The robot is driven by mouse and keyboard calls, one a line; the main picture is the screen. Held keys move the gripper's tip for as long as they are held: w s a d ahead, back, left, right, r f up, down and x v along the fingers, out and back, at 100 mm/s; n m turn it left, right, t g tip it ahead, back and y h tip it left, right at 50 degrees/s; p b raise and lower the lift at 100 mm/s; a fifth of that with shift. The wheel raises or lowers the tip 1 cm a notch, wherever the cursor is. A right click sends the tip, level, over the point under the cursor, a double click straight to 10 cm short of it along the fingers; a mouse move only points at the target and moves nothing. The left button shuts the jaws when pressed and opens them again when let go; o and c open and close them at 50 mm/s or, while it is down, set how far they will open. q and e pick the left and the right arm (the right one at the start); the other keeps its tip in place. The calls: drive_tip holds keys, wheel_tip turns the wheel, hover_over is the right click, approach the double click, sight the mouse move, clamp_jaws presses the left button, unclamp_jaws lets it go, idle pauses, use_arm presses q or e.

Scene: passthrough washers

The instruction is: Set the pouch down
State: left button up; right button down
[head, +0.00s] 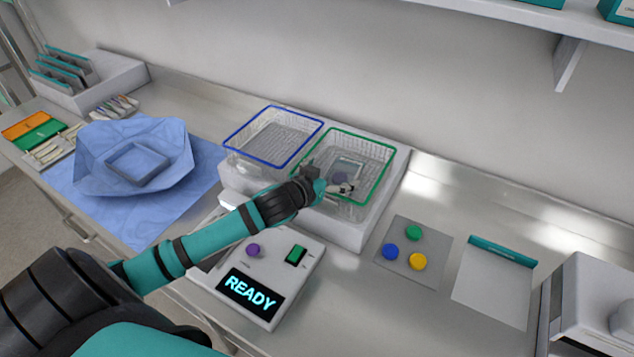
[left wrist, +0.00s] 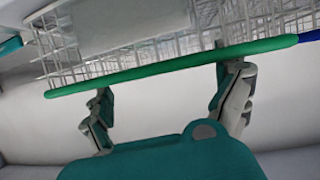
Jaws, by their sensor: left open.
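A pale flat piece with a teal edge, which looks like the pouch (head: 350,166), lies inside the green-rimmed wire basket (head: 376,195). A small round bluish shape shows at its near side. My left gripper (head: 342,188) is over the near part of that basket, and its forearm comes in from the left. In the left wrist view my left gripper (left wrist: 166,88) has its two fingers wide apart, with nothing seen between them but the green rim (left wrist: 180,64) crossing behind. The pouch is partly hidden by the gripper in the head view. My right gripper is out of view.
A blue-rimmed basket (head: 270,142) stands to the left on the same white base. A console reading READY (head: 250,290) is in front. A pad with coloured discs (head: 428,262) lies right. An open blue wrap with a grey tray (head: 138,164) is at the left.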

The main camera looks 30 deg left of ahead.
use_arm(q)
drive_tip(key=b+v, duration=0.1)
drive_tip(key=v, duration=0.6)
drive_tip(key=shift+s+r, duration=0.3)
drive_tip(key=shift+r, duration=0.05)
drive_tip(key=shift+f, duration=0.1)
